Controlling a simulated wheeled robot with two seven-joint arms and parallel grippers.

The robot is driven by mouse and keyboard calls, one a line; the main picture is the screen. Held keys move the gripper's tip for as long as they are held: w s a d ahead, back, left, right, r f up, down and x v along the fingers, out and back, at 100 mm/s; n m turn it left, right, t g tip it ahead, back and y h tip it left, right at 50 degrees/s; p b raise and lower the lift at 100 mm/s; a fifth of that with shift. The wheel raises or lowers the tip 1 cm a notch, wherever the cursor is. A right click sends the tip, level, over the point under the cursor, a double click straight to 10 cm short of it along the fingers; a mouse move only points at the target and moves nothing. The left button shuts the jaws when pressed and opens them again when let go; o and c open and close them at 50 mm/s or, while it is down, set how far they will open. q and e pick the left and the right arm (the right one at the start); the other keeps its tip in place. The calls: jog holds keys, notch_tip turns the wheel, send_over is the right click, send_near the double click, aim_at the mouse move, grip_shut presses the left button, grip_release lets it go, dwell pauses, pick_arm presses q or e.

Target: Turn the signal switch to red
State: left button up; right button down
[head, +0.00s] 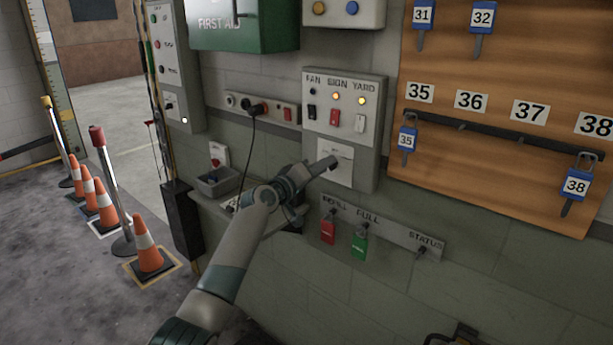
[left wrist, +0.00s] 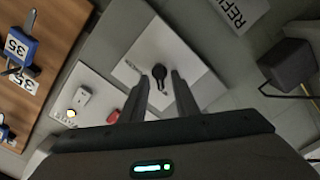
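A dark rotary switch knob (left wrist: 158,73) sits on a white square plate (left wrist: 160,45) in the left wrist view. The plate (head: 335,155) also shows in the head view, on the lower part of the grey FAN, SIGN, YARD box. Its small markings are too small to read, so I cannot tell whether it is the signal switch or its setting. My left gripper (left wrist: 160,78) is open, with its fingers on either side of the knob in that view. In the head view the left gripper (head: 325,165) is in front of the plate and hides the knob. My right gripper is not in view.
The FAN, SIGN, YARD box (head: 345,92) has rocker switches and lit lamps. Below it is a rail (head: 395,232) with red and green tags. A wooden key board (head: 500,165) is at right. A grey bin (head: 215,182), another control panel (head: 178,70) and cones (head: 147,250) are at left.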

pick_arm(q)
jog(key=b+v, duration=0.4)
jog(key=v, duration=1.3)
jog(key=shift+s+a, duration=0.1)
